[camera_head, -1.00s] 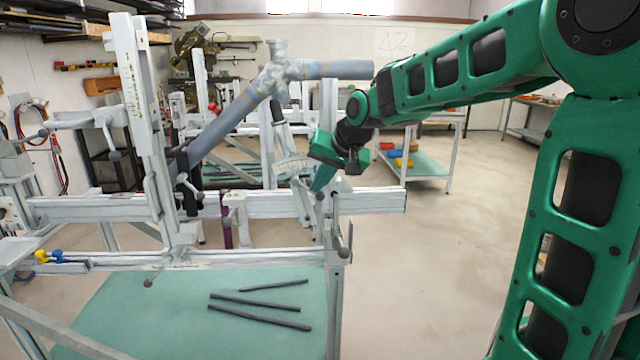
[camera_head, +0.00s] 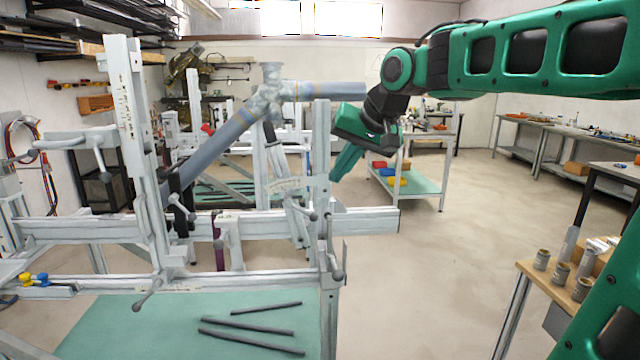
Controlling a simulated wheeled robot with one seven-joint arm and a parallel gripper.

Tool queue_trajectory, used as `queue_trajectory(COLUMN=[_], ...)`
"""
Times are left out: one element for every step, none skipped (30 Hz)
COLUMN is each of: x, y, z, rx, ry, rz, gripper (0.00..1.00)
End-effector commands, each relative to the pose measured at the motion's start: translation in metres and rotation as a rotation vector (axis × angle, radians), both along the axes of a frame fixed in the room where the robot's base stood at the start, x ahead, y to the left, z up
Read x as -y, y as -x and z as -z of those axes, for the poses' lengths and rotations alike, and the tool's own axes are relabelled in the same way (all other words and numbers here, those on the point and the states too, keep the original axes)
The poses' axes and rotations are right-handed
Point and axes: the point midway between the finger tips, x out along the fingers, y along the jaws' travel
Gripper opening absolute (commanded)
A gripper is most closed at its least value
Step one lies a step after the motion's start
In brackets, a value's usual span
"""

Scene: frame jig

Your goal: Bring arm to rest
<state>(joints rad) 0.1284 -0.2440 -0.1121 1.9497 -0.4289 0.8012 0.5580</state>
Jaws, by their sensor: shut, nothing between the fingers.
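My gripper (camera_head: 346,168) hangs at the end of my green arm, to the right of the jig's upright post and in front of the floor behind it. It points down and to the left, and its fingers look closed with nothing between them. The white frame jig (camera_head: 270,228) fills the left and middle of the view. It holds blue-grey tubes (camera_head: 222,135) that meet at a mottled joint near the top. The gripper's fingertips look close to the jig's right post in the picture; I cannot tell the distance in depth.
A green lower shelf (camera_head: 130,325) under the jig carries several dark rods (camera_head: 265,308). At right stands a wooden-topped bench (camera_head: 545,285) with small cans. A trolley (camera_head: 425,182) with coloured bins stands behind my gripper. Open floor (camera_head: 450,260) lies between jig and bench.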

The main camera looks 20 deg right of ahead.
Motion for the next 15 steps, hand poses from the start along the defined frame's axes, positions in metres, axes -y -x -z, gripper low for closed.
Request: queue_trajectory(x=[0.000, 0.001, 0.001, 0.001, 0.001, 0.003, 0.006, 0.009, 0.016, 0.021, 0.028, 0.037, 0.045, 0.052, 0.062], y=[0.001, 0.001, 0.001, 0.002, 0.002, 0.005, 0.007, 0.012, 0.019, 0.027, 0.036, 0.050, 0.063, 0.076, 0.096], z=[-0.001, -0.002, -0.002, -0.002, -0.001, 0.001, 0.005, 0.009, 0.017, 0.026, 0.035, 0.049, 0.060, 0.072, 0.088], rx=[0.000, 0.000, 0.000, 0.000, -0.002, -0.006, -0.013, -0.023, -0.040, -0.059, -0.078, -0.110, -0.137, -0.165, -0.206], ry=[0.000, 0.000, 0.000, 0.000, 0.001, 0.003, 0.007, 0.011, 0.020, 0.029, 0.038, 0.053, 0.063, 0.073, 0.087], rz=[0.000, 0.000, 0.000, 0.000, 0.001, 0.004, 0.009, 0.014, 0.023, 0.031, 0.042, 0.055, 0.066, 0.077, 0.092], gripper=[0.00, 0.00, 0.00, 0.00, 0.00, 0.00, 0.00, 0.00, 0.00, 0.00, 0.00, 0.00, 0.00, 0.00, 0.00])
